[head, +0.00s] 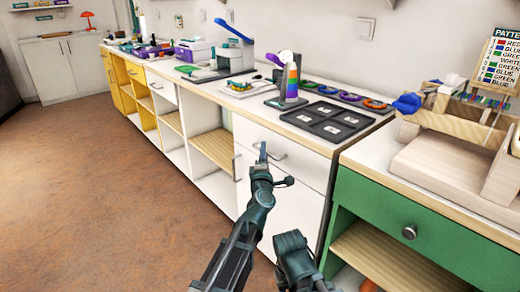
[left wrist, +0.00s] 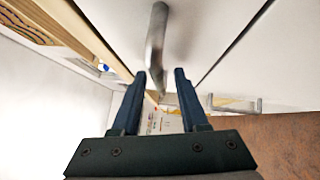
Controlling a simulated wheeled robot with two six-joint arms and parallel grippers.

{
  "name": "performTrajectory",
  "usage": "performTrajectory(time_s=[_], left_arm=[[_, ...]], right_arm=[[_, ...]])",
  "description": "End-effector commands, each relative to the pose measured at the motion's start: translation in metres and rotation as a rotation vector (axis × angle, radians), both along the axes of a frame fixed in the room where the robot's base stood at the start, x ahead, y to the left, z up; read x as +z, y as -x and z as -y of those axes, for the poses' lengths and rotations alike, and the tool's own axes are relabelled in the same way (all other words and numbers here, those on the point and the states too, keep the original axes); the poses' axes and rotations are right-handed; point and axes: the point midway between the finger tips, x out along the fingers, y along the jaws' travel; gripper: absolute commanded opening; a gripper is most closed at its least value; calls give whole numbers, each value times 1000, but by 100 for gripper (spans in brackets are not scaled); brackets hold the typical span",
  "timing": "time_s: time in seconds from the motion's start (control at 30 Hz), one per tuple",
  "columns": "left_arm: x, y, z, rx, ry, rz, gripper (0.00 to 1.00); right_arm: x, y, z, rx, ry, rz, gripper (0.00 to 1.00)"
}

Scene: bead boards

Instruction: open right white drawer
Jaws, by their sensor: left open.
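The right white drawer (head: 305,165) is in the white cabinet beside the green one, and its front looks flush with the cabinet. In the left wrist view the handle (left wrist: 157,35) reaches down between the fingertips. My left gripper (head: 262,153) is open at the handle, one finger on each side of it; I cannot tell whether they touch. The gripper hides part of the handle and drawer front in the head view.
A white door with an upright handle (head: 236,168) is below and left of the drawer. A green drawer (head: 400,220) with a round knob is to the right. A black tray (head: 328,121) and a rainbow-striped stand (head: 292,82) are on the counter above. The brown floor (head: 110,190) at left is clear.

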Motion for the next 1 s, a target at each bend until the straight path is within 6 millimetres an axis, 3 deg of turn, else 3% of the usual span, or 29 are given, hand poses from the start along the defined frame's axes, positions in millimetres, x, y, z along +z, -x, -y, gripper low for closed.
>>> performTrajectory(time_s=[0.3, 0.53, 1.0], left_arm=[[0, -3, 2, 0, 0, 0, 42], [0, -3, 1, 0, 0, 0, 0], [0, -3, 1, -1, 0, -1, 0]], right_arm=[[0, 0, 0, 0, 0, 0, 50], [0, 0, 0, 0, 0, 0, 50], [0, 0, 0, 0, 0, 0, 50]])
